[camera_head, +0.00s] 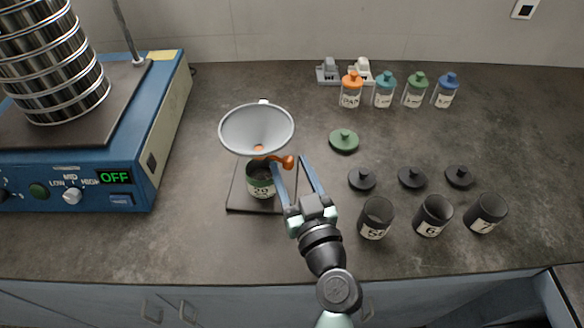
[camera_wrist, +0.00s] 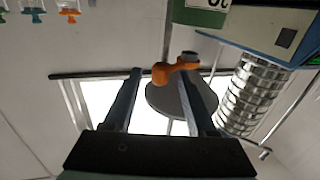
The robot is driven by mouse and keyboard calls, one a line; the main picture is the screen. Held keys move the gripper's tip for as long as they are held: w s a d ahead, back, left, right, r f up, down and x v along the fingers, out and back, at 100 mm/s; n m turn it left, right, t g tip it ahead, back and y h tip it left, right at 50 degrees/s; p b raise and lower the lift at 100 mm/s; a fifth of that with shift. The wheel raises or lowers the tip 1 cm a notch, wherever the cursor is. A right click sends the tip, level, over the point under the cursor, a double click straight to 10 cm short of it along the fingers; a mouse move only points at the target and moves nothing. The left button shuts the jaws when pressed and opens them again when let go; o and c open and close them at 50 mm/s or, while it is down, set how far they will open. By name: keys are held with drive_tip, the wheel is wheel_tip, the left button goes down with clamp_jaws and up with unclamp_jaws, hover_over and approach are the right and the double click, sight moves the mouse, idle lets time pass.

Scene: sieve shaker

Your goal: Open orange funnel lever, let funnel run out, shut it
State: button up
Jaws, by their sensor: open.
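The orange funnel lever (camera_head: 285,161) sticks out to the right below the grey funnel (camera_head: 257,128), above a dark stand plate (camera_head: 240,199). A green-labelled jar (camera_head: 261,184) marked 20 stands under the funnel. My gripper (camera_head: 296,166) is open, its two long fingers pointing at the lever. In the wrist view, the orange lever (camera_wrist: 162,74) shows between the open fingertips (camera_wrist: 160,75), with the funnel (camera_wrist: 160,98) behind it. I cannot tell whether a finger touches the lever. The funnel's contents are not visible.
A blue sieve shaker (camera_head: 130,190) with display OFF and a sieve stack (camera_head: 50,70) stands left. Dark jars (camera_head: 433,216) are close right of my gripper, with black lids (camera_head: 412,178) and a green lid (camera_head: 344,141) behind. Several bottles (camera_head: 384,90) stand at the back.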

clamp_jaws()
idle(1.4)
